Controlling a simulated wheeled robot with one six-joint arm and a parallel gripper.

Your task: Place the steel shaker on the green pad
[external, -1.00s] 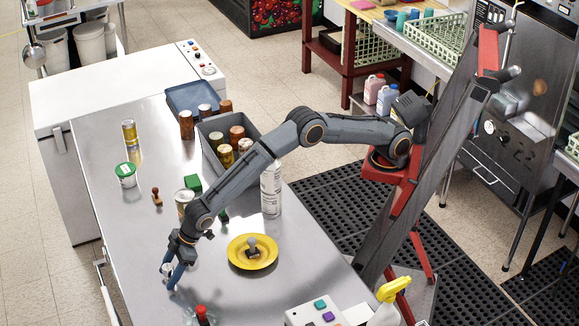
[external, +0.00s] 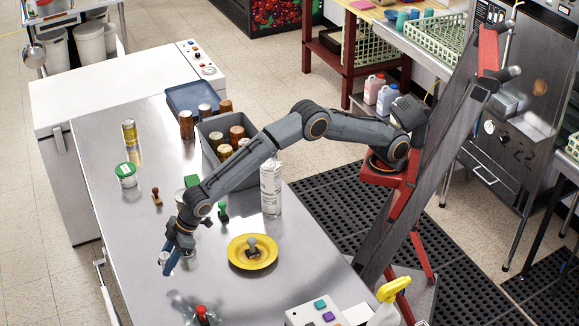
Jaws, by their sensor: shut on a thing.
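My gripper (external: 168,268) is shut on a small steel-coloured thing (external: 164,257), which looks like the steel shaker; the fingers hide most of it. It is held over the near left part of the steel counter (external: 110,220), and its height above the counter is hard to judge. A green block (external: 192,181) shows beyond my forearm, partly hidden by it; I cannot tell whether it is the green pad.
A yellow plate (external: 236,262) holds a knobbed thing, right of my gripper. A green-handled stamp (external: 222,212), a white bottle (external: 271,190) and a grey bin (external: 207,147) of jars stand beyond. A red-topped thing (external: 202,312) is in front.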

